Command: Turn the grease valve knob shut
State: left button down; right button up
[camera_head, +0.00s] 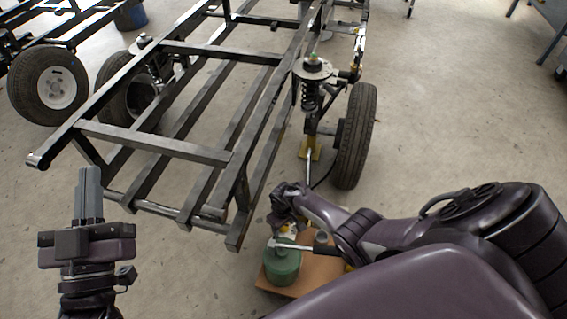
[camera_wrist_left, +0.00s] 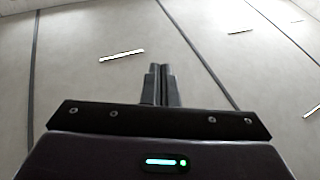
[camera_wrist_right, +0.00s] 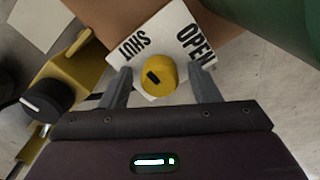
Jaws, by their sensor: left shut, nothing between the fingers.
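The yellow knob (camera_wrist_right: 158,76) has a short black mark and sits on a white plate (camera_wrist_right: 166,35) printed SHUT and OPEN. In the right wrist view, SHUT is at the upper left of the knob and OPEN at the upper right. My right gripper (camera_wrist_right: 162,88) is open, its fingers on either side of the knob, with gaps showing. I cannot tell how deep the fingers reach. In the head view my right gripper (camera_head: 286,208) is above the board by the green canister (camera_head: 283,266), largely hiding the knob. My left gripper (camera_head: 89,182) is shut and empty, also seen in the left wrist view (camera_wrist_left: 160,72).
A yellow fixture (camera_wrist_right: 70,73) with a black knob (camera_wrist_right: 47,100) stands left of the plate. The brown board (camera_head: 318,272) carries the canister. A black steel frame (camera_head: 155,143) with a wheel (camera_head: 357,135) stands ahead. Floor left of the frame's front is clear.

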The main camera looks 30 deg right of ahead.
jog(key=shift+r, duration=0.1)
jog(key=shift+r+p, duration=0.6)
jog(key=shift+r, duration=0.05)
pick_arm(q)
notch_tip(320, 180, down, 15)
jog(key=s+g+y+p, duration=0.1)
jog(key=s+g+y, duration=0.15)
jog(key=g, duration=0.55)
pick_arm(e)
jog(key=shift+r, duration=0.75)
notch_tip(320, 180, up, 2)
jog(key=shift+r+p, duration=0.2)
jog(key=shift+p, duration=0.7)
notch_tip(320, 180, up, 2)
jog(key=shift+p, duration=0.7)
pick_arm(q)
jog(key=s+a+f+g+y, duration=0.3)
jog(key=s+f+g, duration=0.4)
jog(key=f, duration=0.5)
jog(key=shift+s+a+g+y, duration=0.2)
jog(key=shift+s+g+y, duration=0.25)
jog(key=shift+s, duration=0.75)
pick_arm(e)
jog(key=shift+r, duration=0.2)
